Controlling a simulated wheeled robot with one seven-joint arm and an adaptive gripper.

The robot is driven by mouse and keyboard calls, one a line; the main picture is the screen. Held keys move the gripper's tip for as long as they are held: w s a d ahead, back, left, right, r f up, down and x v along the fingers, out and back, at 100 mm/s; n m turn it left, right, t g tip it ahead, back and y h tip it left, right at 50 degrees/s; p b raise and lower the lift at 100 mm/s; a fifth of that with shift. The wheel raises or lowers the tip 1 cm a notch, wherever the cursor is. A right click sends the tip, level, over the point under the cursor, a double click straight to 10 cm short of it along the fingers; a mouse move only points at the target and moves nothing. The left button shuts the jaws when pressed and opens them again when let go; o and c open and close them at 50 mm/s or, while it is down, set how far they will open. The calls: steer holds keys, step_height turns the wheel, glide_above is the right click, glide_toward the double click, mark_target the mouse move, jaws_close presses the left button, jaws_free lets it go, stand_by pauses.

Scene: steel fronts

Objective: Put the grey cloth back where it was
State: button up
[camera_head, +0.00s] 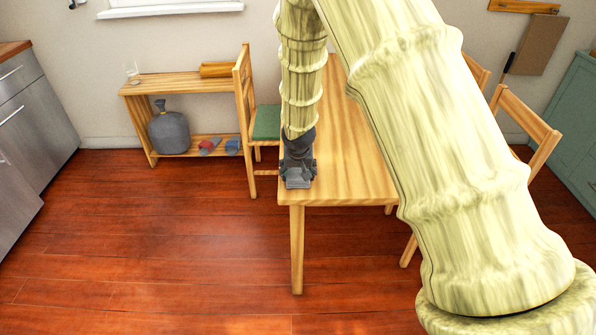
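I cannot make out a grey cloth for certain in the head view. My gripper (298,182) is dark grey and points down at the near left corner of the wooden table (345,185). It is at or just above the tabletop; I cannot tell whether it touches. Its fingers are small and dark, so I cannot tell whether they are open or hold anything. My pale arm hides much of the table's right side and far part.
A low wooden shelf (180,84) at the back left holds a grey sack (170,131) and small red and blue items (208,146). A glass (132,72) stands on top. A chair with a green seat (266,122) is left of the table. Front-left floor is clear.

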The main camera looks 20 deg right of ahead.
steer(key=o, duration=1.2)
steer(key=v, duration=1.2)
